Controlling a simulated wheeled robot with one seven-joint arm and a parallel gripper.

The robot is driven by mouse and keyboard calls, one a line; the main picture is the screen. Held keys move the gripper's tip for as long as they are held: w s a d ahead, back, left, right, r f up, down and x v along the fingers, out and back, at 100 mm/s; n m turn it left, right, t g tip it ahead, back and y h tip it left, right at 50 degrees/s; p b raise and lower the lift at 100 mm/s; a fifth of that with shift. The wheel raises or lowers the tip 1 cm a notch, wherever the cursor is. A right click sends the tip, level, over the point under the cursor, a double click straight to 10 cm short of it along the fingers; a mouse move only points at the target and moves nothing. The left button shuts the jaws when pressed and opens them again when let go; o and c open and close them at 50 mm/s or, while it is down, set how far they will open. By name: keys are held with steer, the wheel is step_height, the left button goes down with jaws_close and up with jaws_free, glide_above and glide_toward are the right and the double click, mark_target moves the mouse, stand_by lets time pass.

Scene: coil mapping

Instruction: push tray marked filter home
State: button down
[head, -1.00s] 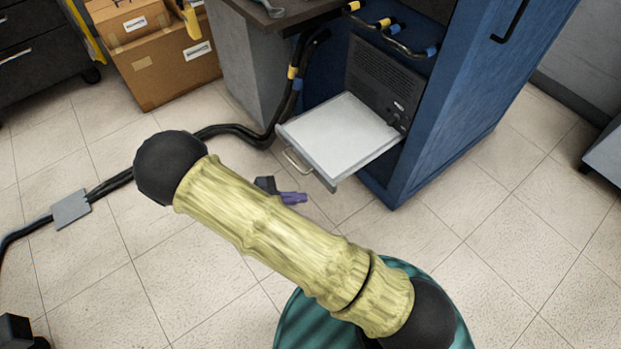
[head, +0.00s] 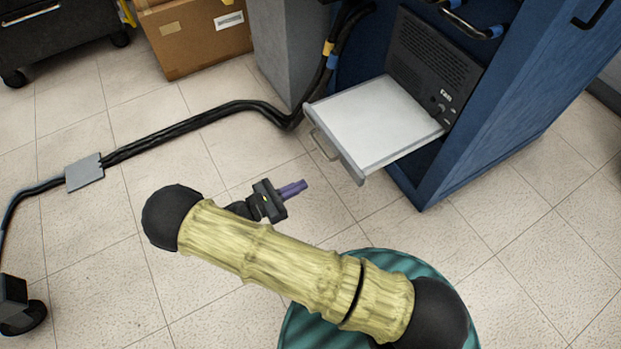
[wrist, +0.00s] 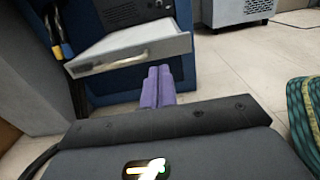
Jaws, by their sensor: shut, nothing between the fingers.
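The tray (head: 362,121) is a white, flat drawer pulled out from the low front of a blue cabinet (head: 455,178). A metal handle is on its front edge. I cannot read a filter mark on it. My gripper (head: 303,185) has purple fingers that are closed together and empty. In the head view it is in front of and below the tray's handle, apart from it. In the wrist view the fingers (wrist: 157,86) point toward the tray front (wrist: 130,55), and their tips show just under its lower right edge.
Black cables (head: 205,122) run over the floor from the cabinet to a grey plate (head: 84,171). A cardboard box (head: 193,38) stands at the back left. A dark panel (head: 432,60) is above the tray.

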mark_target(347, 162)
steer(key=b+x, duration=0.4)
steer(key=x, duration=0.8)
steer(key=shift+w+d+f, duration=0.1)
steer(key=shift+w+d, duration=0.3)
steer(key=shift+d, duration=0.05)
